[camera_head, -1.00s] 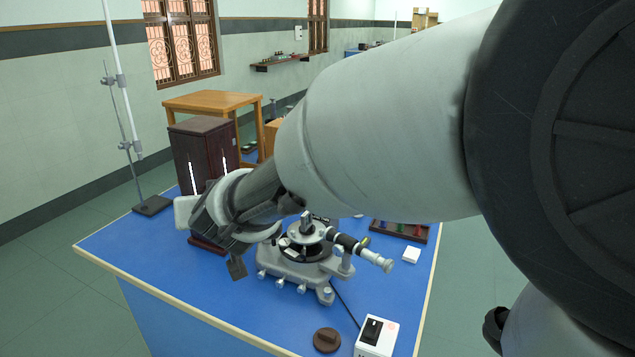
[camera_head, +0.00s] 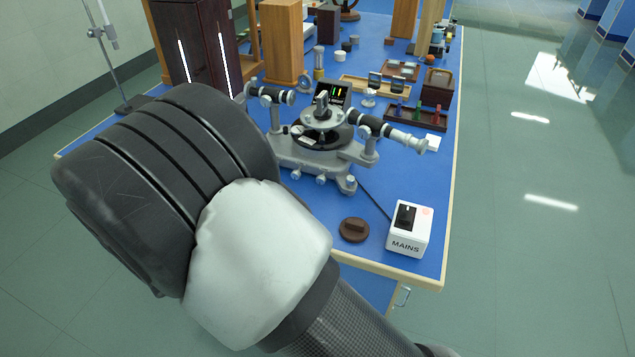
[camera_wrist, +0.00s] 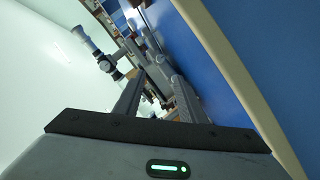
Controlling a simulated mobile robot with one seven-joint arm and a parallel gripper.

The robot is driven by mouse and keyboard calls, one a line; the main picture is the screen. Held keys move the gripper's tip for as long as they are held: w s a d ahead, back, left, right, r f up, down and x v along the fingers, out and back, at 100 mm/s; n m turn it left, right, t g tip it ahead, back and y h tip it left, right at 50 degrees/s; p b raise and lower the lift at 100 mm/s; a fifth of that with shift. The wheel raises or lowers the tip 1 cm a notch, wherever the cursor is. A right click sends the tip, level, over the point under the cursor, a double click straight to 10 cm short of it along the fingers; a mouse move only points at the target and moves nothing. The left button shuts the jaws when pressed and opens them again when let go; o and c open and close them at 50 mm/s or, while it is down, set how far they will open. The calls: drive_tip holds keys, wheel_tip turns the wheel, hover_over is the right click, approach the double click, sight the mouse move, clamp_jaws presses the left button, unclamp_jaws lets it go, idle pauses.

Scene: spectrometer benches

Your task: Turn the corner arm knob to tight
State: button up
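The grey spectrometer (camera_head: 315,150) stands upright on the blue bench top, with a round central table and two tubes. Small silvery knobs (camera_head: 321,180) line its near base edge, and another knob (camera_head: 348,185) sits at its near right corner. I cannot tell which one is the corner arm knob or how tight it is. In the wrist view my gripper (camera_wrist: 161,78) is open, its two fingers apart with nothing gripped. A tube of the spectrometer (camera_wrist: 88,42) shows beyond the fingertips, up and left. In the head view my arm hides the gripper.
A white mains box (camera_head: 408,230) and a brown round block (camera_head: 354,230) sit near the bench's front right corner. A dark cabinet (camera_head: 190,45) and a wooden block (camera_head: 281,40) stand behind. A rack of coloured pieces (camera_head: 416,115) lies right.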

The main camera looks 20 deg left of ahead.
sight(318, 180)
drive_tip(key=b+x, duration=0.2)
drive_tip(key=x, duration=1.2)
drive_tip(key=shift+a+b, duration=0.1)
drive_tip(key=shift+b, duration=0.2)
clamp_jaws()
